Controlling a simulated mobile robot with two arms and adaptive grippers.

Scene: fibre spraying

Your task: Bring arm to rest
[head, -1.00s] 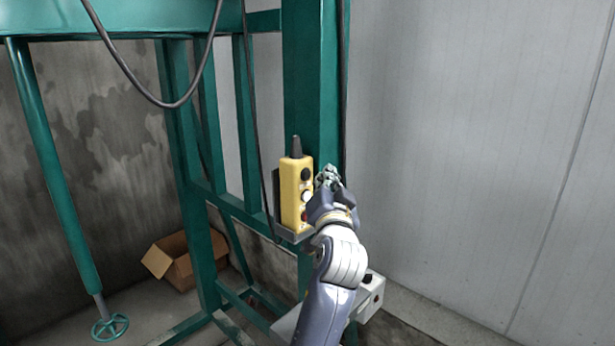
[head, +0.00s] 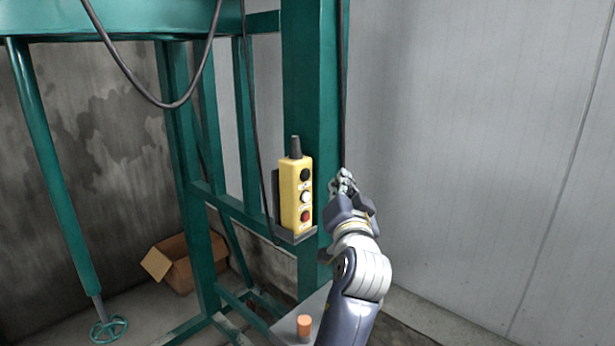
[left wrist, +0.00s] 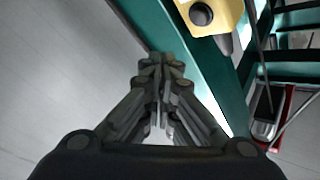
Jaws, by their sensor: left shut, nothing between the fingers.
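My left gripper (head: 343,182) is in the head view, just right of the yellow button box and apart from it. Its fingers are closed together with nothing between them, as the left wrist view (left wrist: 165,60) also shows. The yellow button box (head: 296,190) has a black, a white and a red button and sits upright in a dark holder on the green post. Part of it shows at the top of the left wrist view (left wrist: 215,14). My right gripper is in neither view.
The green steel frame (head: 312,90) stands close to the left of my arm, with a black cable (head: 172,104) hanging from it. An orange cylinder (head: 304,326) stands on a grey surface below. A cardboard box (head: 180,268) lies on the floor. The pale wall (head: 470,130) is at the right.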

